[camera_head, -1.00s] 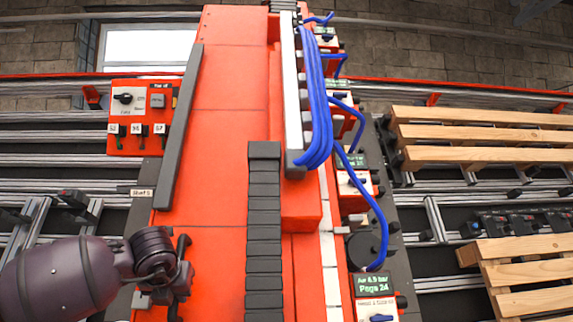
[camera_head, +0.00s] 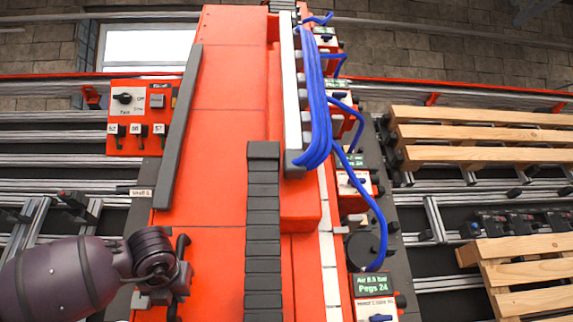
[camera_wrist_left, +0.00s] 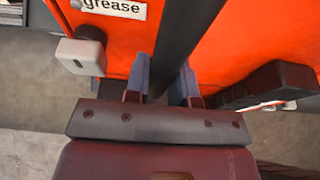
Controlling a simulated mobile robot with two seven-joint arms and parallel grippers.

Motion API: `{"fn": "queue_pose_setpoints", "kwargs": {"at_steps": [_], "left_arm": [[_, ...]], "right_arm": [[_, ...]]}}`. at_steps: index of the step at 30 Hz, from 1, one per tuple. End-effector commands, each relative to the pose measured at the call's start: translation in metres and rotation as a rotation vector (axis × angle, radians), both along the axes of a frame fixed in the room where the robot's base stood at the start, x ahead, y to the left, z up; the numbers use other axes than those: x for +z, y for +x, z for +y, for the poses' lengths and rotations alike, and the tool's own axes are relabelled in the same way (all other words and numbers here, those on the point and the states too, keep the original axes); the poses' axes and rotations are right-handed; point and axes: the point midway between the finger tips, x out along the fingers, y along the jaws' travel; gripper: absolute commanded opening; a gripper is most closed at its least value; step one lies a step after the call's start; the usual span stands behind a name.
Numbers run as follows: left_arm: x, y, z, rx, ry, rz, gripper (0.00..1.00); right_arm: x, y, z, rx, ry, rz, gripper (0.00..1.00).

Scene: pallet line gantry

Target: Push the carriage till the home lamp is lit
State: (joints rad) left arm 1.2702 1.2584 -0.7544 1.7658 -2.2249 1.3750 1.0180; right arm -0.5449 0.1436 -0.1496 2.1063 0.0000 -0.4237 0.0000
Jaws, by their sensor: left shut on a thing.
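The orange-red carriage (camera_head: 205,130) is a tall gantry body in the middle of the head view. A dark bar handle (camera_head: 182,244) stands on its lower left side. My left gripper (camera_head: 178,280) is at this handle. In the left wrist view the two blue-grey fingers of the gripper (camera_wrist_left: 164,80) are shut on the dark bar (camera_wrist_left: 185,35), one on each side. I cannot make out a home lamp, lit or unlit. My right gripper is not in view.
An orange control box (camera_head: 140,117) with a knob and switches is left of the carriage. Blue hoses (camera_head: 318,100) hang along its right side, by green-screened units (camera_head: 376,284). Wooden pallets (camera_head: 480,135) lie at the right. In the wrist view a pale block (camera_wrist_left: 82,55) is left of the fingers.

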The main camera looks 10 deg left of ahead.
Motion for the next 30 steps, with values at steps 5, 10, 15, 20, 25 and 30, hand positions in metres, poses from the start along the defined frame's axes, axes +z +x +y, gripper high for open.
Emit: {"fn": "queue_pose_setpoints", "kwargs": {"at_steps": [5,10,15,20,25,30], "left_arm": [[-0.001,-0.003,0.011,0.008,0.006,0.006,0.0],[-0.001,-0.004,0.02,0.012,0.009,0.008,0.0],[-0.001,-0.006,0.029,0.018,0.012,0.007,0.0],[-0.001,-0.008,0.036,0.02,0.013,0.007,0.0],[-0.001,-0.009,0.043,0.019,0.014,0.007,0.0],[-0.001,-0.011,0.048,0.018,0.012,0.007,0.0]], "right_arm": [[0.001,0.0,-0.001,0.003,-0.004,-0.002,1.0],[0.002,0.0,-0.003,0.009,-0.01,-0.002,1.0],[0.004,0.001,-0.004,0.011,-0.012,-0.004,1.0],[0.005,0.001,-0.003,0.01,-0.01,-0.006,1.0],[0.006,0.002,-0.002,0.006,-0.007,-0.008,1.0],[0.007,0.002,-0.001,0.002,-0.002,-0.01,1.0]]}}
